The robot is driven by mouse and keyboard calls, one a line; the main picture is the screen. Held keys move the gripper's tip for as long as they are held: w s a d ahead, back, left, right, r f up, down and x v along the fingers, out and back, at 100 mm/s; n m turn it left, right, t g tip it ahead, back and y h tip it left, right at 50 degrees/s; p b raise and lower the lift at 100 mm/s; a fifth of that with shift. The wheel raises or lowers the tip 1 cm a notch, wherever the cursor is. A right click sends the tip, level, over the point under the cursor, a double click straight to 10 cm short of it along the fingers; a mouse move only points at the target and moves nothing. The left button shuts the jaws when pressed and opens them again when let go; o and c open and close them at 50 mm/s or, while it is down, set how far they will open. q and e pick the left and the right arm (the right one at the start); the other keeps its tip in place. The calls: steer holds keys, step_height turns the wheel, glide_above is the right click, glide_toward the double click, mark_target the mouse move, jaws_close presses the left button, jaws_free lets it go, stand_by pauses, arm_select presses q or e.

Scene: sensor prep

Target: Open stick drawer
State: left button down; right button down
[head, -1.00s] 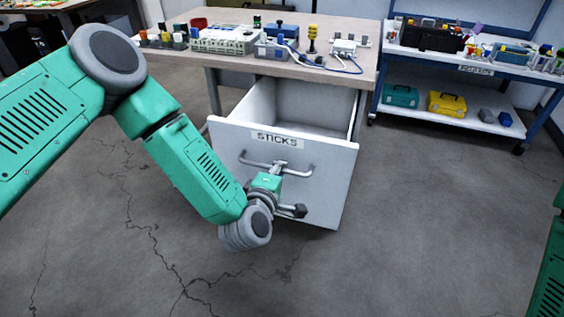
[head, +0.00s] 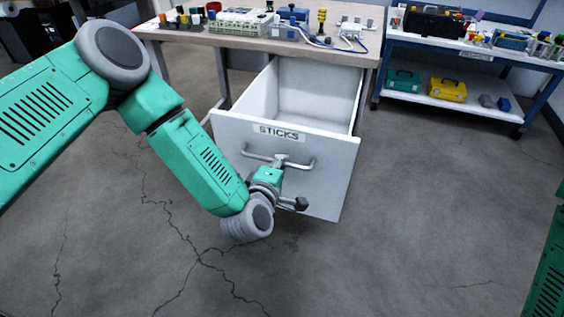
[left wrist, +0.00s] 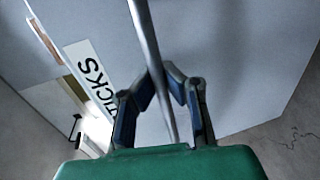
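The stick drawer (head: 230,125) is a white drawer under the table, labelled "STICKS" (head: 279,132). It stands pulled well out, and its visible inside looks empty. A grey bar handle (head: 310,164) is on its front. My left gripper (head: 282,162) is at the middle of this handle. In the left wrist view the bar of the handle (left wrist: 143,30) runs between the two fingers of my left gripper (left wrist: 160,84), which are closed in on it from both sides. My right gripper is out of view; only part of my right arm shows at the right edge.
The wooden table (head: 225,40) above the drawer carries small parts and a wired device. A blue-framed shelf cart (head: 385,62) at the right holds a teal box (head: 403,80) and a yellow box (head: 447,90). The cracked concrete floor in front is clear.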

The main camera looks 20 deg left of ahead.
arm_select(q)
steer(key=c, duration=1.6)
jaws_free()
steer(key=shift+s+f, duration=0.1)
steer(key=shift+f, duration=0.15)
steer(key=shift+r, duration=0.1)
steer(key=v, duration=1.1)
steer(key=shift+s, duration=0.35)
